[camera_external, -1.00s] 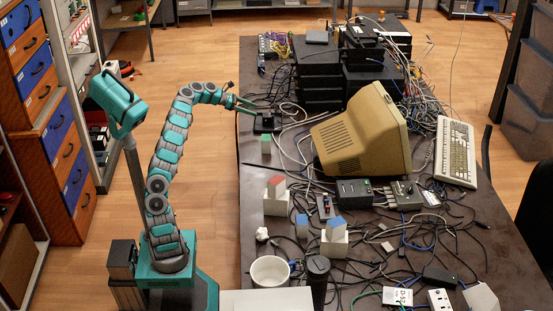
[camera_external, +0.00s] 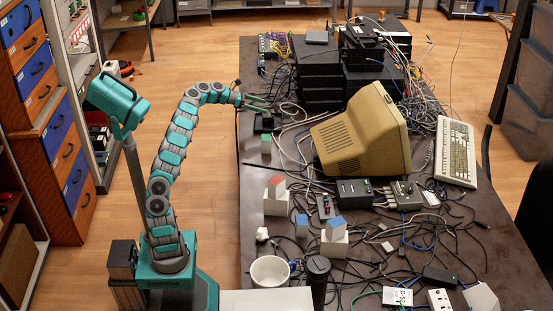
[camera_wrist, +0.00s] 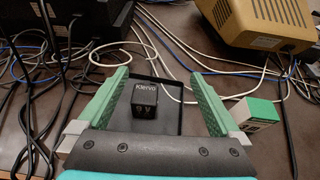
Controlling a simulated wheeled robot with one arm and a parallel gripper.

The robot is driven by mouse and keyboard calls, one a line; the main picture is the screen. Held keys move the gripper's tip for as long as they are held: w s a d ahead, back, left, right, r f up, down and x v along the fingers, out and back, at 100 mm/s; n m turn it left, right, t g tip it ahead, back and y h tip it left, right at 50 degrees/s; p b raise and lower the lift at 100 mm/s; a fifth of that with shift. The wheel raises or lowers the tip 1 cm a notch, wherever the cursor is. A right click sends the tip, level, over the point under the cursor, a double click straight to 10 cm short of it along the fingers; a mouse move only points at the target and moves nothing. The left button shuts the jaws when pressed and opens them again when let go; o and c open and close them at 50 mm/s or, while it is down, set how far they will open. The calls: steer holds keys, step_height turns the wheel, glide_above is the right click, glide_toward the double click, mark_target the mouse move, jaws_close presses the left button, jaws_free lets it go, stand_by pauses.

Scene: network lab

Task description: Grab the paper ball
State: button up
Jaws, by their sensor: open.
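The paper ball (camera_external: 262,234) is a small white crumpled lump on the near left part of the dark table, behind the white mug, in the external view. It does not show in the wrist view. My gripper (camera_external: 266,105) is far from it, over the table's far left edge. In the wrist view my gripper (camera_wrist: 157,75) has its two green fingers spread wide, with nothing held. A black cube marked "Klervo" (camera_wrist: 145,103) on a flat black tray (camera_wrist: 170,123) shows between the fingers.
A white mug (camera_external: 270,270) and a dark cup (camera_external: 317,270) stand near the ball. White blocks with coloured pieces (camera_external: 276,205) stand behind it. A beige monitor (camera_external: 362,135) and tangled cables fill the middle. A green-and-white block (camera_wrist: 254,112) lies right of my fingers.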

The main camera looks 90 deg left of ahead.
steer(key=w+d+r+n+t+b, duration=0.2)
steer(key=w+d+r+n+t, duration=0.3)
steer(key=w+d+r, duration=1.35)
steer(key=s+d+r+n+t+y+b, duration=0.15)
steer(key=d+r+n, duration=0.3)
steer(key=d, duration=0.45)
steer(key=s+d+r+n+t+y+b, duration=0.1)
steer(key=s+d+r+n+t+y, duration=0.3)
steer(key=d, duration=0.6)
steer(key=s+d+f+n+g+b, duration=0.1)
steer(key=s+d+f+n+g, duration=0.15)
steer(key=d+n, duration=0.45)
steer(key=n+g+h+b, duration=0.4)
steer(key=n+g+h, duration=0.55)
steer(key=n, duration=0.25)
glide_toward(259, 233)
steer(key=w+f, duration=0.1)
steer(key=w+a+f, duration=0.1)
steer(key=f, duration=0.1)
steer(key=shift+t, duration=0.35)
steer(key=shift+d+f+m, duration=0.15)
steer(key=shift+f+m, duration=0.1)
steer(key=shift+f, duration=0.05)
steer(key=x, duration=0.7)
steer(key=shift+w+f, duration=0.1)
steer(key=shift+w, duration=0.15)
